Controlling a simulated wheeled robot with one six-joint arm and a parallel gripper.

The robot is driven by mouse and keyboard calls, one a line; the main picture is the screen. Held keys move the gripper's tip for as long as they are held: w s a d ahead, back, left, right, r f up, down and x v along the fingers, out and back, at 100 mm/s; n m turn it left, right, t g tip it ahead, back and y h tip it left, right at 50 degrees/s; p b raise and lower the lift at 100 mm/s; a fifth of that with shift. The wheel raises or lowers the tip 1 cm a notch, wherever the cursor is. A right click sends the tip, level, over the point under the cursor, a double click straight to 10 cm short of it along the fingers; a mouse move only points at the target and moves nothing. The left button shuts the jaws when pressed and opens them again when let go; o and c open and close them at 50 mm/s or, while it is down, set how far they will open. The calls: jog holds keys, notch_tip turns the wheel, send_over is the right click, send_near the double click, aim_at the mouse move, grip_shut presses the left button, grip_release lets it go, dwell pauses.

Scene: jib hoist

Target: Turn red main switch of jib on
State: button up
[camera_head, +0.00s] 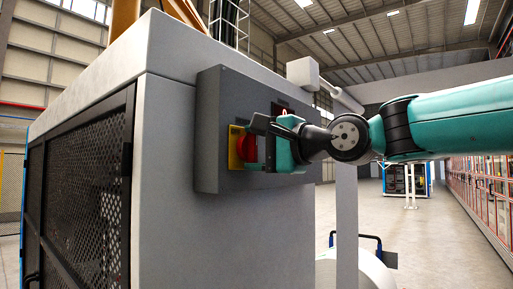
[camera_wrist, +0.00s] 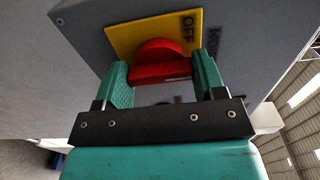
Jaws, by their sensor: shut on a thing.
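The red main switch (camera_wrist: 160,62) is a rotary knob on a yellow plate (camera_wrist: 126,32) with the word OFF beside it. It also shows in the head view (camera_head: 246,147), on the face of a dark grey control box (camera_head: 222,110). My gripper (camera_wrist: 163,82) has one finger on each side of the knob's handle bar and is shut on it. The bar lies roughly crosswise between the fingers in the wrist view. In the head view my gripper (camera_head: 262,150) hides part of the knob and plate. More lettering next to the plate is partly cut off.
The control box is mounted on a large light grey cabinet (camera_head: 165,150) with a black mesh door (camera_head: 85,190). A red-lit element (camera_head: 284,112) shows above my gripper. Open floor (camera_head: 440,230) lies to the right, with a white rounded object (camera_head: 355,272) low beside the cabinet.

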jog(key=o, duration=0.9)
jog(key=shift+b+v, duration=3.5)
jog(key=shift+v, duration=5.25)
